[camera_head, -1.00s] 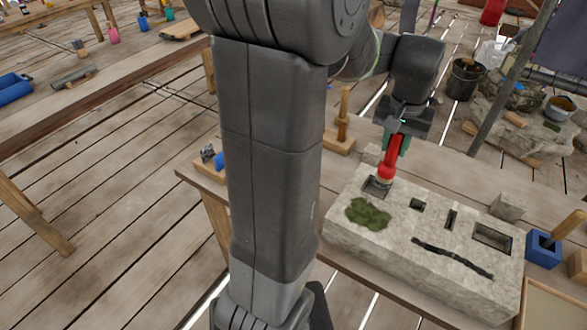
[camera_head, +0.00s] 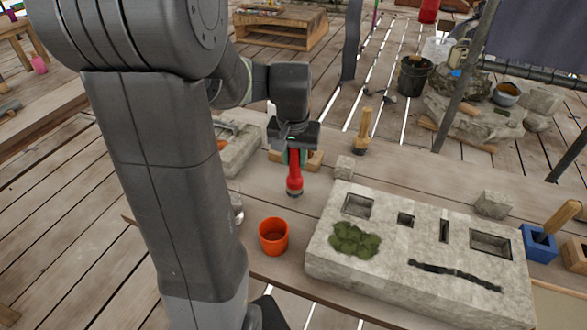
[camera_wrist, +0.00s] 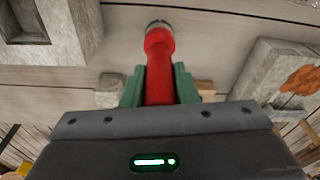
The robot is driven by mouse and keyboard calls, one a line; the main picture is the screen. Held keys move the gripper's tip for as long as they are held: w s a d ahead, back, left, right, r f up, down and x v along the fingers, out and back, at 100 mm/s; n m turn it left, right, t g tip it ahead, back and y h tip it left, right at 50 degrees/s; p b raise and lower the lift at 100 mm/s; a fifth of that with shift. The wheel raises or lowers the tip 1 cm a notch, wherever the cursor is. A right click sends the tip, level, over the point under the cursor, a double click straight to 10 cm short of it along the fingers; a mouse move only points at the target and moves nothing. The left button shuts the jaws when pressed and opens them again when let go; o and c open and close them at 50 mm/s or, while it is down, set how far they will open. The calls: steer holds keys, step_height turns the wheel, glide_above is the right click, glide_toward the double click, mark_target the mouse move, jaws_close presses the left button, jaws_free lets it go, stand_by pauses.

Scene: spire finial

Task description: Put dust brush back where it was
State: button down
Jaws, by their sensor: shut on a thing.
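My gripper (camera_head: 295,160) is shut on a red-handled tool, which I take to be the dust brush (camera_head: 294,182). The brush hangs upright with its short dark tip down, left of the pale stone block. Its tip looks just above the bench, but I cannot tell if it touches. In the wrist view the green fingers (camera_wrist: 160,86) clasp the red handle (camera_wrist: 159,60) from both sides. The stone block (camera_head: 390,275) has several recesses, a moss patch (camera_head: 354,239) and a dark crack (camera_head: 455,275).
An orange cup (camera_head: 273,236) stands in front of the brush. A wooden block (camera_head: 314,161) lies behind it, and a wooden-handled tool (camera_head: 364,127) stands behind right. A small stone cube (camera_head: 344,167) is nearby. A stone trough (camera_head: 240,150) is at the left, a blue holder (camera_head: 539,244) at the right.

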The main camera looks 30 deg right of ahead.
mark_target(295, 168)
steer(key=shift+f, duration=1.65)
steer(key=shift+f, duration=0.15)
steer(key=c, duration=1.1)
jaws_free()
steer(key=shift+c, duration=0.2)
step_height(295, 168, up, 12)
steer(key=s+a, duration=0.1)
